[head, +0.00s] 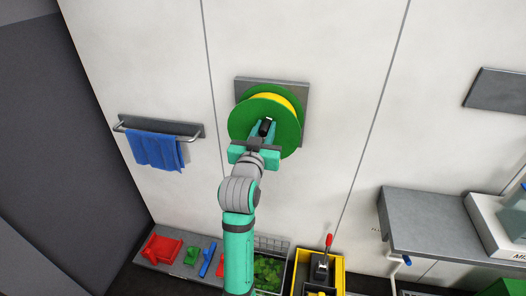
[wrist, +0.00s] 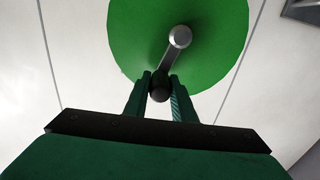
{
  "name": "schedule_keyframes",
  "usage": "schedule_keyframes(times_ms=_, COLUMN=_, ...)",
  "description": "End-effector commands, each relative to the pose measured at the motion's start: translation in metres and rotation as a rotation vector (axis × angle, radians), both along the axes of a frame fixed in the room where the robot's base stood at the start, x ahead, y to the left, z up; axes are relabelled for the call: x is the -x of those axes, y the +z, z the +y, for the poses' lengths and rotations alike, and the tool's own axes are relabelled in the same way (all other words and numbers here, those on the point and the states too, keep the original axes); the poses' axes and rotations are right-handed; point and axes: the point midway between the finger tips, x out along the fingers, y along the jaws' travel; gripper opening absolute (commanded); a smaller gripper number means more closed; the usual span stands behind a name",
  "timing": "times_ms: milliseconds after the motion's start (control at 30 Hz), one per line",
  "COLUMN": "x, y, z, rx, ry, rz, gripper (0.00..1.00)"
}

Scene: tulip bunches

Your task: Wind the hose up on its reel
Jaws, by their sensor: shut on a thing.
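The hose reel (head: 283,107) is a green disc drum on a grey plate on the white wall. Yellow hose (head: 284,97) shows wound at its upper rim. In the wrist view the green reel face (wrist: 200,60) fills the upper middle, with a grey metal crank arm reaching from the hub to a black handle knob (wrist: 159,88). My gripper (wrist: 160,93) is shut on that crank knob, one finger on each side. In the head view my gripper (head: 264,133) covers the lower front of the reel. Any loose end of the hose is not visible.
A blue towel (head: 155,150) hangs on a rail left of the reel. Below are a low shelf with red, green and blue items, a wire basket (head: 270,245) with greenery and a yellow crate (head: 337,265). A grey table (head: 430,222) stands at right.

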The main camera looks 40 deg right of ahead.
Motion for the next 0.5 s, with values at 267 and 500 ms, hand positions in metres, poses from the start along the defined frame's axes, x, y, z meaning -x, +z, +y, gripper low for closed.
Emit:
schedule_keyframes(times_ms=267, x=0.0, y=0.0011, z=0.0004, rx=0.002, ry=0.001, rz=-0.003, gripper=0.47)
schedule_keyframes(times_ms=500, x=0.0013, y=0.0003, z=0.0019, rx=0.0, ry=0.001, rz=-0.001, gripper=0.47)
